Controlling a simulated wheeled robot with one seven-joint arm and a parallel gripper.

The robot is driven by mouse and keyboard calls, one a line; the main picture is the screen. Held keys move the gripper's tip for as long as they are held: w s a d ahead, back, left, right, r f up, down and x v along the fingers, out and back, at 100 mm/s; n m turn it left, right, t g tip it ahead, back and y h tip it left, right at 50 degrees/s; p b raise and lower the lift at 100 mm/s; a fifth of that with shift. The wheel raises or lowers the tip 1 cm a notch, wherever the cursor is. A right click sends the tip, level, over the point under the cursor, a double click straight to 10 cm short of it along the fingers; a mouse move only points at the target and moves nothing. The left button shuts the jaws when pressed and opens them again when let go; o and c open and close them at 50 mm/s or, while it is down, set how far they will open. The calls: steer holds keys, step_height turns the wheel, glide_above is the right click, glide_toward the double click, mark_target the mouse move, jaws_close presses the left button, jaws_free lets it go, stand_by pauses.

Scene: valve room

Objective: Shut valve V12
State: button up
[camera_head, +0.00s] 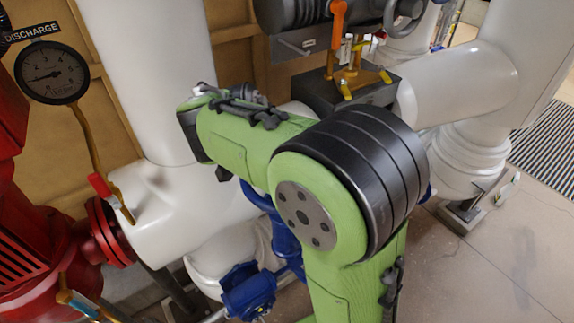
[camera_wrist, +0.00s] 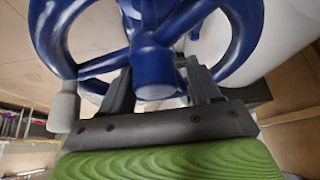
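A blue handwheel (camera_wrist: 245,40) with spokes and a rounded hub end (camera_wrist: 156,90) fills the top of the wrist view. A grey knob (camera_wrist: 64,108) sticks out from its left rim. My gripper (camera_wrist: 160,88) is open at the wheel, with one finger on each side of the hub end. I cannot tell whether the fingers touch the wheel. In the head view a blue valve body (camera_head: 249,286) shows below and behind my green arm, which hides the gripper and most of the wheel. No V12 label is readable.
Large white pipes (camera_head: 150,80) stand behind and left of my arm. A red pump (camera_head: 35,245) and a discharge gauge (camera_head: 52,73) are at the left. A grey actuator (camera_head: 310,20) with an orange lever (camera_head: 338,22) is above.

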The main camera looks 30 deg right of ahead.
steer(key=shift+s+a+f, duration=0.2)
steer(key=shift+a+f, duration=0.05)
step_height(320, 180, up, 7)
steer(key=p, duration=0.6)
steer(key=shift+s+a, duration=0.15)
steer(key=shift+r+p, duration=0.1)
steer(key=shift+p, duration=0.2)
step_height(320, 180, up, 6)
steer(key=p, duration=0.5)
